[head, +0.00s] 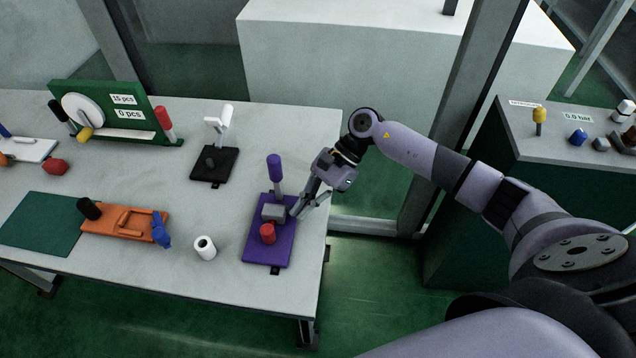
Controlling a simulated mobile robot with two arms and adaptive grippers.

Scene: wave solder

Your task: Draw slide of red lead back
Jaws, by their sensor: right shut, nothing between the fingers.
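A purple fixture (270,251) lies near the right edge of the table. On it are a grey block (275,213), a red knob (267,233) in front of the block, and an upright purple handle (275,168) behind it. I cannot tell which part is the slide, and no part is labelled as the red lead. My right gripper (300,207) reaches in from the right, its tips pointing down beside the grey block. It is shut with nothing held. I cannot tell whether it touches the block. My left gripper is not in view.
A white roll (205,248) stands left of the fixture. An orange fixture (127,222) lies on the left, a black one (215,164) behind. A green board (118,113) stands at the back left, with a red handle (164,119) at its right. The table (185,275) is clear in front.

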